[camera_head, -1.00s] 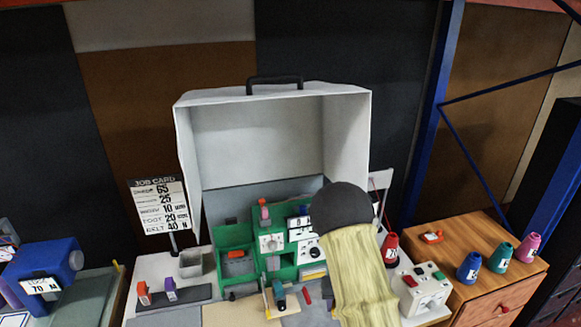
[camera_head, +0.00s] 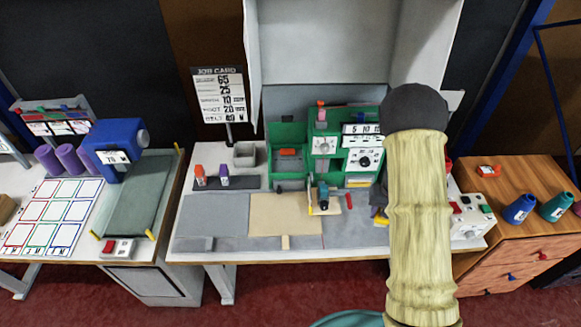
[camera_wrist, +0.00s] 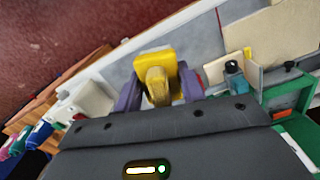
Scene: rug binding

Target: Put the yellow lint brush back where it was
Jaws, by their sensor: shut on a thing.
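The yellow lint brush (camera_wrist: 156,65) is in my gripper (camera_wrist: 160,90) in the wrist view. The purple-grey fingers are shut on it, one on each side. It is held above the work table, near the table's edge in that view. In the head view my arm covers most of the gripper. Only a small yellow and dark patch shows just left of the arm; I cannot tell there which part is brush. The grey work table (camera_head: 215,215) carries a green machine (camera_head: 335,150) and a tan cloth piece (camera_head: 285,215).
A small blue-green tool (camera_head: 322,195) stands on the table. A dark strip (camera_head: 240,184) holds orange and purple items. A white button box (camera_head: 468,222) stands at the right end. The wooden drawer unit (camera_head: 510,190) holds cones. A job card (camera_head: 219,95) stands behind.

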